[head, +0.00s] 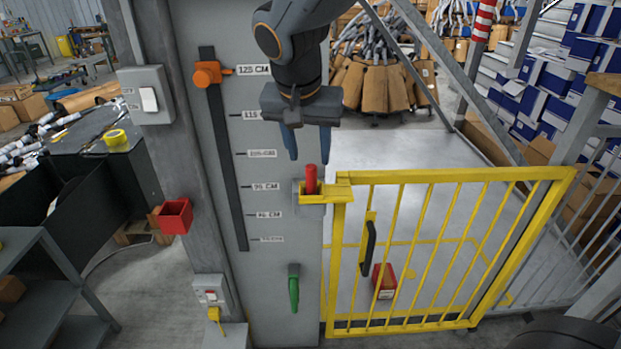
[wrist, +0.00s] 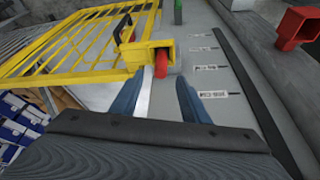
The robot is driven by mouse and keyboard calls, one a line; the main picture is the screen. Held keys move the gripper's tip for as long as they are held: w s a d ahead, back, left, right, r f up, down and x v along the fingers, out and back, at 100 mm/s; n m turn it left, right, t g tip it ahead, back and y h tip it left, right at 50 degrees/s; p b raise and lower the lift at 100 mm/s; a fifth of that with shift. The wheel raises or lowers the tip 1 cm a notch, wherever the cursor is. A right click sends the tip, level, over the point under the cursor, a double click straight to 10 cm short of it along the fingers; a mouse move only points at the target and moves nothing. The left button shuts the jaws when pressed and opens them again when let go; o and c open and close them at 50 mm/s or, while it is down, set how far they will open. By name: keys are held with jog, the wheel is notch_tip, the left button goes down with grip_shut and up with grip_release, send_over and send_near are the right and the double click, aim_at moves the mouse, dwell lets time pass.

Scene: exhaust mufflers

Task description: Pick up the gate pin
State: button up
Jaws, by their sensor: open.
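The gate pin (head: 311,179) is a red upright cylinder standing in the yellow latch bracket (head: 338,192) at the gate's top left corner. In the wrist view the fingers (wrist: 160,97) sit on either side of the line to the pin, with no contact visible. How deep the pin sits in the bracket is hidden.
The yellow gate (head: 450,175) stands closed against the grey panel (head: 265,185). The panel carries a height scale with an orange slider (head: 207,75) and a green handle (head: 294,288). A red open box (head: 175,217) is at left. A red block (head: 384,281) lies behind the gate.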

aim_at(311, 167)
jog(key=shift+p+x, duration=1)
jog(key=shift+x, duration=2.5)
jog(key=shift+w, duration=0.15)
jog(key=shift+a, duration=0.1)
grip_shut()
